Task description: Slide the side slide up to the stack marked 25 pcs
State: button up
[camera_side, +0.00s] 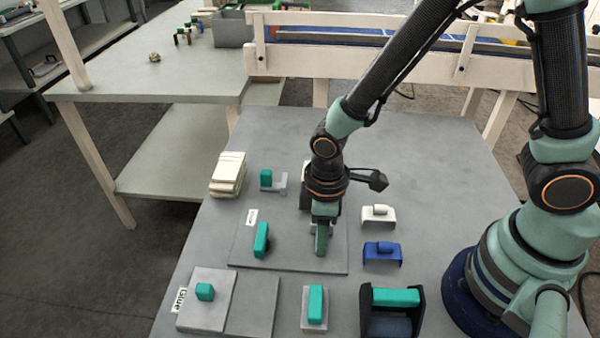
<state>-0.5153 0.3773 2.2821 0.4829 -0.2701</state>
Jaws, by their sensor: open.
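The stack of pale flat pieces (228,174) stands at the left edge of the grey table; I cannot read a "25 pcs" mark on it. A small grey piece with a green block (266,179) sits just right of the stack, with a narrow gap between them; it looks like the side slide, but I cannot be sure. My gripper (321,248) points down over the right part of a dark grey plate (290,261), right of and nearer than that piece. It is open. My wrist hides part of the table behind it, and whether the fingertips touch the plate is unclear.
A green handle (261,240) stands on the plate near a small unreadable label (251,217). White (378,217) and blue (383,254) brackets are at right.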

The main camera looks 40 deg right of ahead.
grip_shut()
jog(key=shift+w+d, duration=1.15)
jog(key=shift+w, duration=0.05)
grip_release()
jog(key=shift+r, duration=0.15)
notch_tip(320, 180, up, 12)
